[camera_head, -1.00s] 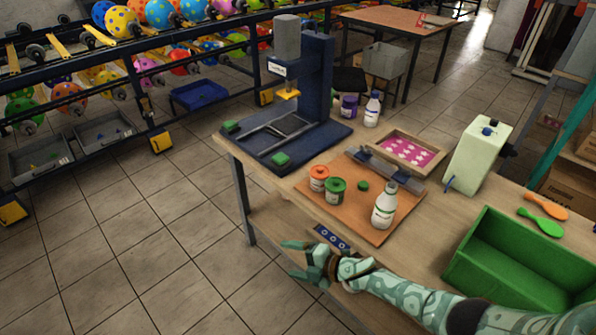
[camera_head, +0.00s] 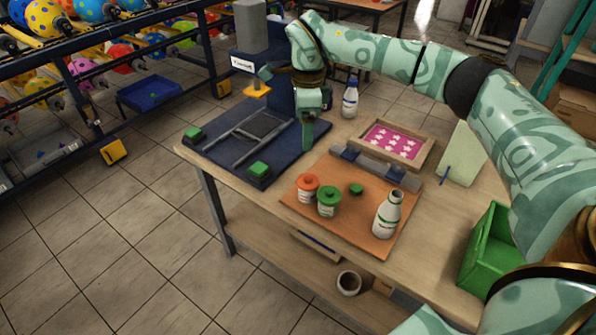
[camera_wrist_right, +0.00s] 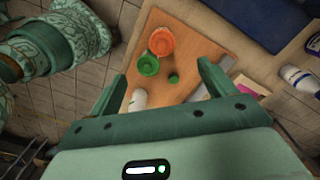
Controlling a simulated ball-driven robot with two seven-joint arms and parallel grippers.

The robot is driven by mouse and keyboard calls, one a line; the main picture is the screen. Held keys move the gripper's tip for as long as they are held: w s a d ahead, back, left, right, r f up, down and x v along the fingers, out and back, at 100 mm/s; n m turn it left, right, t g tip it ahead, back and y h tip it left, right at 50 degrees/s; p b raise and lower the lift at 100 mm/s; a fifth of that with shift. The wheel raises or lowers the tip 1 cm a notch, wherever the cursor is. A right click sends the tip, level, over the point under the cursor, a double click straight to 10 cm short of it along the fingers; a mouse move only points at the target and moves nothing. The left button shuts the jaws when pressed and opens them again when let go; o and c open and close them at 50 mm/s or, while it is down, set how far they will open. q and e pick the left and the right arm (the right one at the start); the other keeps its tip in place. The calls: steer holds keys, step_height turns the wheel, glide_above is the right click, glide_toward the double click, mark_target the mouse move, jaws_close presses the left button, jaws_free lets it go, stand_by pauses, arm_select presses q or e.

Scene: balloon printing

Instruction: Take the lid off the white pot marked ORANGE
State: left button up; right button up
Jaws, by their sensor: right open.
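The white pot (camera_head: 306,197) with an orange lid (camera_head: 308,181) stands on the brown board, its lid on; its lettering is too small to read. It also shows from above in the right wrist view (camera_wrist_right: 161,42). A white pot with a green lid (camera_head: 328,196) stands close beside it, to its right. My right gripper (camera_head: 307,140) hangs above the table, pointing down, behind the pots in the head view. In the right wrist view its open fingers (camera_wrist_right: 160,76) frame the board, with nothing between them. My left gripper is out of view.
A white bottle (camera_head: 388,215) and a small green piece (camera_head: 355,189) share the board (camera_head: 345,229). The blue press (camera_head: 230,135) stands left of the board. A pink star tray (camera_head: 392,142) lies behind, a green crate (camera_head: 482,262) at right.

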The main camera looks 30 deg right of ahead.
steer(key=b, duration=0.3)
glide_above(308, 177)
step_height(308, 177, down, 10)
steer(key=shift+w+a+r, duration=0.1)
steer(key=shift+a+r, duration=0.05)
steer(key=shift+r, duration=0.05)
steer(key=shift+f, duration=0.75)
steer(key=f+b, duration=0.1)
steer(key=f, duration=0.1)
steer(key=f+b, duration=0.1)
steer(key=f, duration=0.1)
steer(key=shift+s+f, duration=0.2)
steer(key=shift+f, duration=0.15)
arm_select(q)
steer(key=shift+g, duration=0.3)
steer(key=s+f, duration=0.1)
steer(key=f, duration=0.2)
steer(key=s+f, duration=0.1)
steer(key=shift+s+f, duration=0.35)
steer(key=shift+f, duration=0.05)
arm_select(e)
steer(key=shift+r, duration=0.15)
steer(key=c, duration=1.1)
